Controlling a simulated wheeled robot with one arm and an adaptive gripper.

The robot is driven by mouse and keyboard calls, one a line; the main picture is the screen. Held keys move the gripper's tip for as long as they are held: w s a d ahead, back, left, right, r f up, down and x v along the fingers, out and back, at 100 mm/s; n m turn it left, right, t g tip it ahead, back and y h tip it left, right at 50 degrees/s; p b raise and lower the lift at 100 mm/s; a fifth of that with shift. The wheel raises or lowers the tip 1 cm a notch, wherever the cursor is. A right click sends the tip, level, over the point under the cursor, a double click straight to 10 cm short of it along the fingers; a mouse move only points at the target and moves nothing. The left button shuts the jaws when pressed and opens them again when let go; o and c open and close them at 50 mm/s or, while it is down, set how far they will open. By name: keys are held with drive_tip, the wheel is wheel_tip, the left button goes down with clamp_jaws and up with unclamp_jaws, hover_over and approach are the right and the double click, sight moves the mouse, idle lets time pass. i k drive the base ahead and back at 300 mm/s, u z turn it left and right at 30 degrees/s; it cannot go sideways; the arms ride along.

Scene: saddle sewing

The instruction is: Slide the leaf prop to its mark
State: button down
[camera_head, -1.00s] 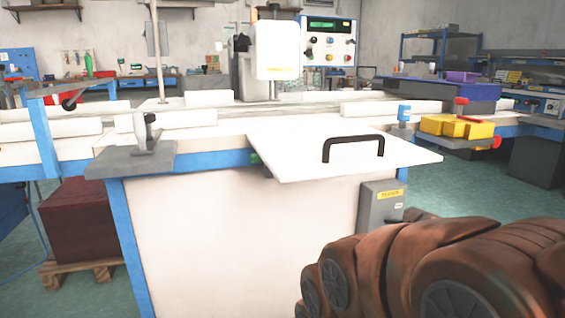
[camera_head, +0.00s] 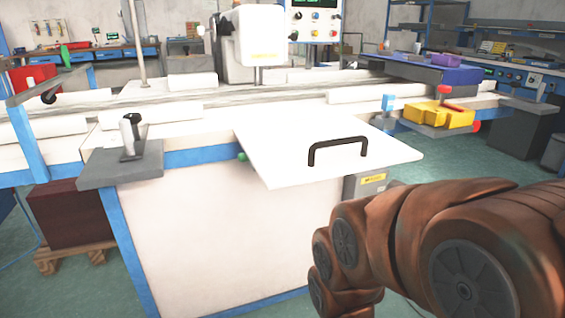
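A white leaf (camera_head: 290,150) with a black bar handle (camera_head: 338,146) juts out from the front of the machine table, its near corner hanging over open floor. A small green knob (camera_head: 241,156) shows at the left edge under the leaf. I cannot tell whether it belongs to the leaf prop, and no other prop or mark can be made out; the underside of the leaf is hidden. My brown arm fills the lower right, apart from the leaf in the picture. My gripper is not in view.
A grey shelf (camera_head: 120,165) with a small lever (camera_head: 131,135) projects left of the leaf. A yellow block (camera_head: 438,114) with red knobs sits to the right. A grey switch box (camera_head: 366,184) is partly hidden below the leaf. Green floor is free at right.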

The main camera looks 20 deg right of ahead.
sight(242, 157)
drive_tip(key=z, duration=2.6)
drive_tip(key=k, duration=0.6)
drive_tip(key=u, duration=2.85)
